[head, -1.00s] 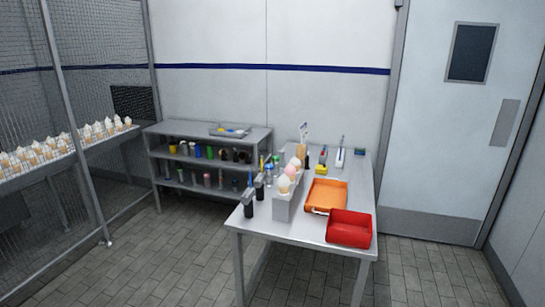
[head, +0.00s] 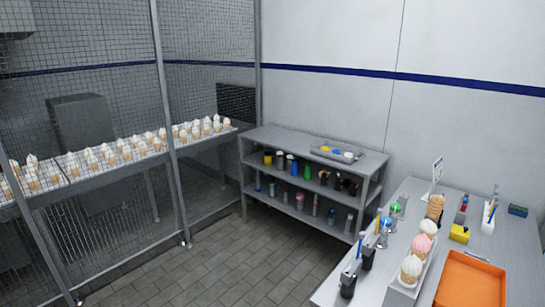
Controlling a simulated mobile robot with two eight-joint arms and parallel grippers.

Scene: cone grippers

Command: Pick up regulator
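Neither of my grippers shows in the head view. I cannot tell for sure which small thing is the regulator. Candidates are too small to make out: several dark and coloured items stand on the grey shelf unit (head: 315,137), and a tray (head: 337,152) with yellow, blue and white pieces lies on its top. On the table (head: 505,245) at right stand dark upright items (head: 348,285) with blue parts, and small items with green (head: 396,209) and blue tops. A yellow block (head: 459,233) and a red-and-dark item (head: 462,210) stand farther back.
Ice cream cones (head: 411,270) stand in a holder on the table, beside an orange tray (head: 470,282). A wire mesh fence (head: 207,95) stands at left, with a long counter of many cones (head: 120,152) behind it. Tiled floor (head: 215,265) is clear between fence and table.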

